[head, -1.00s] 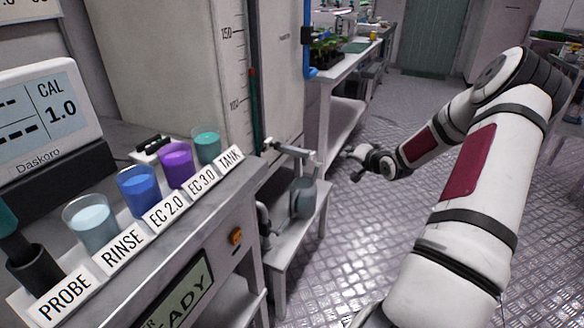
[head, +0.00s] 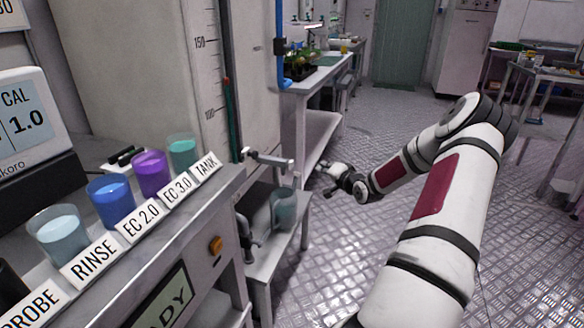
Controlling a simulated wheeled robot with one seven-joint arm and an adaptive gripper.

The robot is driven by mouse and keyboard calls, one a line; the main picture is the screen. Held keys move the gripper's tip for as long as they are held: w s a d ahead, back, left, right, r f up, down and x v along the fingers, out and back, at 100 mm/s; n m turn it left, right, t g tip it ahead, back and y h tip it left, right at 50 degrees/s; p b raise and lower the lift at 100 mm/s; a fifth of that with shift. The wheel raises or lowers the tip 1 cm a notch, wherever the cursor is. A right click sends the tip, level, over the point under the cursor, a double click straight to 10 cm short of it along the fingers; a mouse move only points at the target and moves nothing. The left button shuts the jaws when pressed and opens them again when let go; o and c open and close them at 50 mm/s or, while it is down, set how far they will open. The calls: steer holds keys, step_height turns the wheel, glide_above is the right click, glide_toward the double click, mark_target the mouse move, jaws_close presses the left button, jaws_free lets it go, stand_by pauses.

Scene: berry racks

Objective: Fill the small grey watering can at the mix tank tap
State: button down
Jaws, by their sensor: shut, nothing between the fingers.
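The small grey watering can (head: 284,209) stands upright on a low bench beside the tall tank. The tap (head: 268,159) sticks out from the tank, with its outer end just above the can's top. The water level inside the can cannot be made out. My gripper (head: 325,178) is to the right of the can and tap, slightly above the can's rim. It is shut and empty, with a visible gap between it and the can.
The low bench (head: 268,262) stands against the tank (head: 135,70). At left, a counter holds a meter (head: 25,115) and several coloured cups behind labels. A plant bench (head: 318,78) stands behind. The metal floor (head: 400,115) at right is mostly clear.

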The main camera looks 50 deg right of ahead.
mark_target(290, 164)
steer(key=w+a+b, duration=0.2)
steer(key=w, duration=0.4)
steer(key=shift+w+a, duration=0.2)
steer(key=shift+a, duration=0.1)
steer(key=shift+w, duration=0.1)
stand_by(1.2)
steer(key=shift+w+a, duration=0.15)
steer(key=shift+w, duration=0.15)
steer(key=shift+w+a, duration=0.3)
steer(key=shift+w, duration=0.25)
stand_by(3.4)
stand_by(0.6)
steer(key=shift+s+d, duration=0.2)
steer(key=shift+s, duration=0.3)
steer(key=shift+s+d, duration=0.2)
steer(key=shift+s, duration=0.25)
